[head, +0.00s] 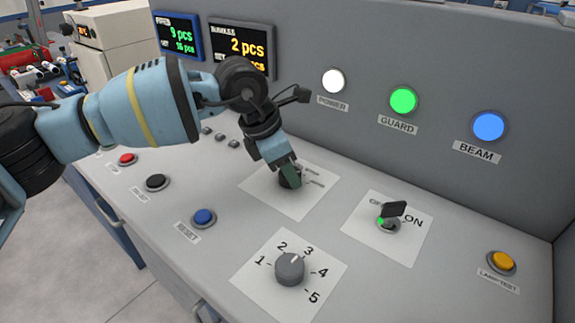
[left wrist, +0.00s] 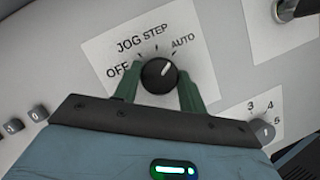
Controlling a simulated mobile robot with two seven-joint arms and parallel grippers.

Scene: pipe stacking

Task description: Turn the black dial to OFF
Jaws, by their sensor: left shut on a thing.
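The black dial (left wrist: 158,76) sits on a white label plate (left wrist: 105,58) marked OFF, JOG, STEP and AUTO. Its white pointer line aims to the upper right, towards the AUTO side and away from OFF. My left gripper (left wrist: 158,92) is shut on the dial, with one green finger on each side of it. In the head view, my left gripper (head: 288,177) reaches down to the sloping panel and hides most of the dial and its labels. My right gripper is not in view.
A grey numbered knob (head: 290,268), an ON key switch (head: 390,216), a blue button (head: 203,217) and a yellow button (head: 501,262) surround the dial's plate. White, green and blue lamps (head: 403,100) line the upright back panel.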

